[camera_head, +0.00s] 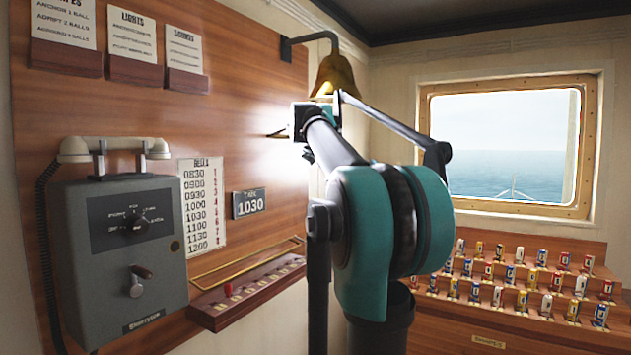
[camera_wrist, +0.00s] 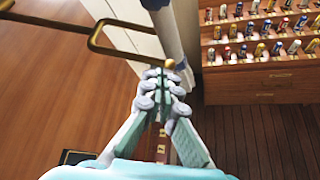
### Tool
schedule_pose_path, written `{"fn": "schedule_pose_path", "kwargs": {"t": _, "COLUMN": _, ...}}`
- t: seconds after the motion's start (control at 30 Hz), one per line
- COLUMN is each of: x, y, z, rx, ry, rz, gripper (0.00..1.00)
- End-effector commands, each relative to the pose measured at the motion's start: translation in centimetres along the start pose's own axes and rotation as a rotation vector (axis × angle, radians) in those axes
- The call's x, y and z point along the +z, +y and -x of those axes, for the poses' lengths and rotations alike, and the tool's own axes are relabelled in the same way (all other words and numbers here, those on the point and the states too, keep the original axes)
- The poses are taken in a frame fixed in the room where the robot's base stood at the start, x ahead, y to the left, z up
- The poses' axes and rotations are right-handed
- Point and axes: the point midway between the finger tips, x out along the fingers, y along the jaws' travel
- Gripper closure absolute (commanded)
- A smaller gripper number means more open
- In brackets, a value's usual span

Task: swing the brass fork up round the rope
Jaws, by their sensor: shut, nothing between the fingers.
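The bell (camera_head: 334,76) hangs from a dark wall bracket; its rope is hidden behind my arm in the head view. In the wrist view a bent brass bar (camera_wrist: 92,36), which looks like the fork, comes in from the upper left and ends in a small ball beside my fingertips. A pale upright form (camera_wrist: 170,35) behind the fingertips may be the rope; I cannot tell. My gripper (camera_wrist: 163,76) is shut and empty, its tips close to the brass ball; I cannot tell if they touch. In the head view my arm mostly hides the gripper (camera_head: 299,122), just below the bell.
A grey telephone box (camera_head: 118,255) and a red ledge with a brass rail (camera_head: 245,262) are on the wooden wall at left. Racks of coloured flag rolls (camera_head: 520,285) stand under the window (camera_head: 505,140). Open wooden floor (camera_wrist: 265,140) shows at lower right in the wrist view.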

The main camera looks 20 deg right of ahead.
Motion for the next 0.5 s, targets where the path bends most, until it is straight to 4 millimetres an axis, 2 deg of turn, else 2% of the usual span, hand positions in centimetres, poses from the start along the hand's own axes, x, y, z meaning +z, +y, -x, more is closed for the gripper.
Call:
{"fn": "schedule_pose_path", "kwargs": {"t": 0.2, "x": 3.5, "y": 0.5, "z": 2.1, "rx": -0.100, "ry": 0.000, "rz": 0.166, "gripper": 1.00}}
{"fn": "schedule_pose_path", "kwargs": {"t": 0.5, "x": 6.9, "y": 1.6, "z": 4.2, "rx": -0.206, "ry": 0.000, "rz": 0.341, "gripper": 1.00}}
